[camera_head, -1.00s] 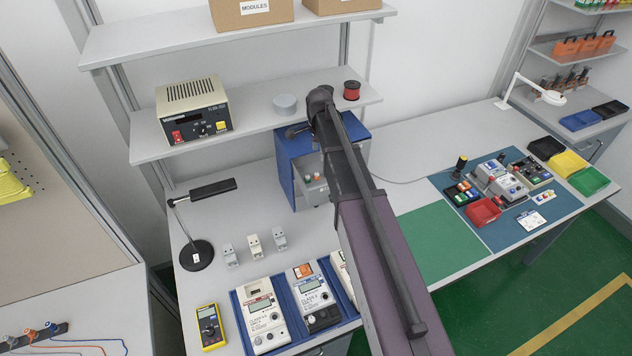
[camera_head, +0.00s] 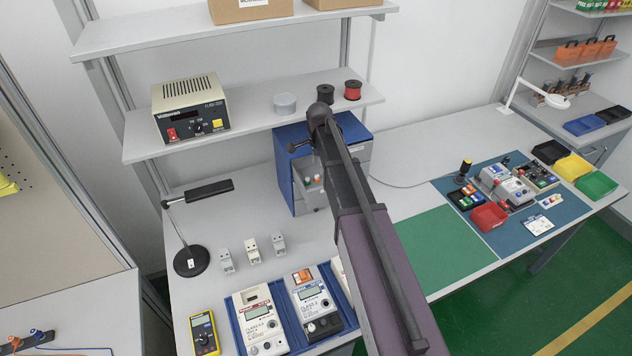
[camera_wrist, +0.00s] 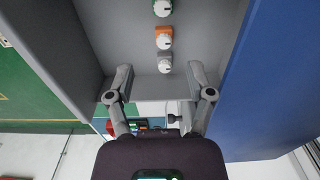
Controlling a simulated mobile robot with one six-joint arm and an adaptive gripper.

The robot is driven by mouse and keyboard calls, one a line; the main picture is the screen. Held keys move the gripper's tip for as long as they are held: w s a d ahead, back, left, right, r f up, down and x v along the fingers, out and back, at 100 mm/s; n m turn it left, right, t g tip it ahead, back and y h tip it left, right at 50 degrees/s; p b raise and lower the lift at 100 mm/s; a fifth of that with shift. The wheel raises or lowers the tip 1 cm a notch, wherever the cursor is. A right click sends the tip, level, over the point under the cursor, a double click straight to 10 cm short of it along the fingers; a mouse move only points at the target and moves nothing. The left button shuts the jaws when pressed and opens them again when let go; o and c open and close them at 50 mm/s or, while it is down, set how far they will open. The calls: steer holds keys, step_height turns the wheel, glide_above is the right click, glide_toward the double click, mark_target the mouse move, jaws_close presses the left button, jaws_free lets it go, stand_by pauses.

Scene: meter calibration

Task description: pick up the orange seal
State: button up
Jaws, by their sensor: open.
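The orange seal (camera_wrist: 164,38), an orange block with a white round knob, sits in a grey open drawer between a green seal (camera_wrist: 162,8) and a grey seal (camera_wrist: 165,64). In the head view the drawer (camera_head: 312,203) juts from the blue cabinet (camera_head: 284,165), with the orange seal (camera_head: 318,178) small inside. My gripper (camera_wrist: 160,72) is open and empty. Its spread fingertips lie either side of the grey seal, with the orange seal just beyond them. Whether they touch anything I cannot tell. In the head view my arm hides part of the cabinet.
Drawer walls flank the fingers, with the blue cabinet front close on the right in the wrist view. A shelf with a power supply (camera_head: 190,108) and spools hangs above the cabinet. Meters (camera_head: 260,320), a black lamp (camera_head: 190,260) and a green mat (camera_head: 435,250) are on the bench.

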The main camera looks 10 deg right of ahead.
mark_target(317, 175)
steer(key=shift+f, duration=0.15)
steer(key=f+b, duration=0.3)
steer(key=shift+w+a, duration=0.2)
steer(key=shift+a, duration=0.05)
steer(key=shift+f+b, duration=0.95)
steer(key=shift+b, duration=0.2)
steer(key=c, duration=0.8)
